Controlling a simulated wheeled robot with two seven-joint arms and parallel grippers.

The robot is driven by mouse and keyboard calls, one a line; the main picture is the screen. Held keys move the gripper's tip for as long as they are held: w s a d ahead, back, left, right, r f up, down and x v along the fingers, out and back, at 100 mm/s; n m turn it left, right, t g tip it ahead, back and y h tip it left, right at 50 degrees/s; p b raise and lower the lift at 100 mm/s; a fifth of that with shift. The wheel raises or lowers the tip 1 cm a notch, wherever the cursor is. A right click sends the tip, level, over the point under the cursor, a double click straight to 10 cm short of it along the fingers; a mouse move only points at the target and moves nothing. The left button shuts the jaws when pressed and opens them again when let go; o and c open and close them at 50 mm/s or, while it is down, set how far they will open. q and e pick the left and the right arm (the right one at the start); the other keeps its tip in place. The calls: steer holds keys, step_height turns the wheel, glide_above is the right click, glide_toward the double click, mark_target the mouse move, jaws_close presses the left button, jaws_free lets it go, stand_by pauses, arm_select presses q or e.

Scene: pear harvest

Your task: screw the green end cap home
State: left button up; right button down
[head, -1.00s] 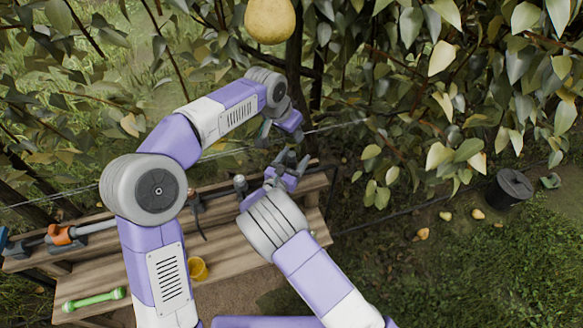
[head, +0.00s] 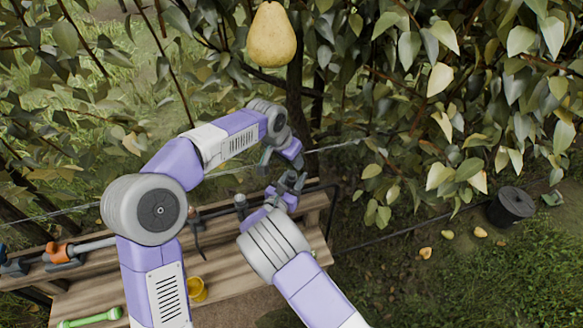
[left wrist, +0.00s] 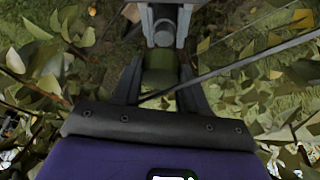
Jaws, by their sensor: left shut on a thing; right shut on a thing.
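The green end cap (left wrist: 160,75) shows in the left wrist view as a dark green round piece between the two fingers of my left gripper (left wrist: 158,90). In the head view my left gripper (head: 266,160) is small and above the bench's far edge, and the cap cannot be made out there. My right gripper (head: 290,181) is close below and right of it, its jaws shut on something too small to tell. In the left wrist view a grey part stands right beyond the cap, in line with it; whether the two touch or the cap is seated is unclear.
The wooden bench (head: 250,293) holds a yellow cup (head: 197,290), a bright green bar (head: 90,318) and an orange-and-grey tool (head: 62,253). A pear (head: 271,35) hangs above my arms among leaves. A black bucket (head: 510,206) and fallen pears lie on the grass at right.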

mark_target(290, 172)
arm_select(q)
steer(key=shift+f, duration=1.2)
steer(key=shift+f, duration=0.9)
steer(key=shift+f, duration=0.6)
steer(key=m+g, duration=0.1)
steer(key=m, duration=0.2)
steer(key=shift+w+a+h, duration=0.15)
steer(key=shift+h, duration=0.25)
steer(key=m+g, duration=0.1)
steer(key=m, duration=0.4)
steer(key=shift+w+g+h, duration=0.15)
steer(key=shift+g+h, duration=0.25)
steer(key=m+g, duration=0.1)
steer(key=m, duration=0.1)
steer(key=m+g, duration=0.1)
steer(key=m, duration=0.2)
steer(key=shift+w, duration=0.2)
steer(key=m+g, duration=0.1)
steer(key=m, duration=0.2)
steer(key=shift+y, duration=0.4)
